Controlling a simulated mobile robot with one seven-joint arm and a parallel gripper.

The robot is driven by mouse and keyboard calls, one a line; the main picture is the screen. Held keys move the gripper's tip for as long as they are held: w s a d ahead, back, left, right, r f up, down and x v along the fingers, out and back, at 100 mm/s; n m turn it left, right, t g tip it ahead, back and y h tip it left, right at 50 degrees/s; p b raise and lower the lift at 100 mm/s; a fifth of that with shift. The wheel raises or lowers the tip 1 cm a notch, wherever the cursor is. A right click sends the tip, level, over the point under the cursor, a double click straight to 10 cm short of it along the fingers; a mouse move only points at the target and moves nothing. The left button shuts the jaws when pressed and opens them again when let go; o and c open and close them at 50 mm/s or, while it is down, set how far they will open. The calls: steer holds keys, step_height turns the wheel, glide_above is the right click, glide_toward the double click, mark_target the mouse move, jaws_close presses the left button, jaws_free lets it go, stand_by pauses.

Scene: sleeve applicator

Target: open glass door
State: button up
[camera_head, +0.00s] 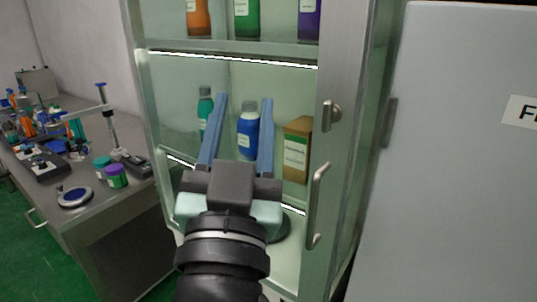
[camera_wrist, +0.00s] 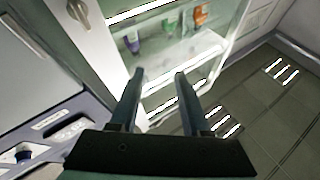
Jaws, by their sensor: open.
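The glass door (camera_head: 170,120) of the tall cabinet stands in front of me in the head view and looks shut. In the wrist view the open fingers (camera_wrist: 158,76) point toward the cabinet's lower part; the knob (camera_wrist: 79,12) shows at upper left, and I cannot make out the handle there.
Behind the glass stand bottles, including a blue one (camera_head: 248,130), and a brown box (camera_head: 297,150). A large grey cabinet (camera_head: 455,150) stands close on the right. A lab bench (camera_head: 110,205) with several items is on the left. Green floor (camera_head: 60,270) shows at lower left.

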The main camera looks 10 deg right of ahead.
steer(key=w+d+f+m+g+h+p, duration=0.25)
steer(key=d+f+g+p, duration=0.2)
steer(key=f+p, duration=0.4)
steer(key=g+h+p, duration=0.2)
steer(key=g+p, duration=0.1)
steer(key=p, duration=0.4)
glide_toward(312, 209)
steer(key=p+x, duration=0.4)
steer(key=x, duration=0.6)
steer(key=shift+w+d, duration=0.25)
steer(key=shift+w, duration=0.05)
jaws_close()
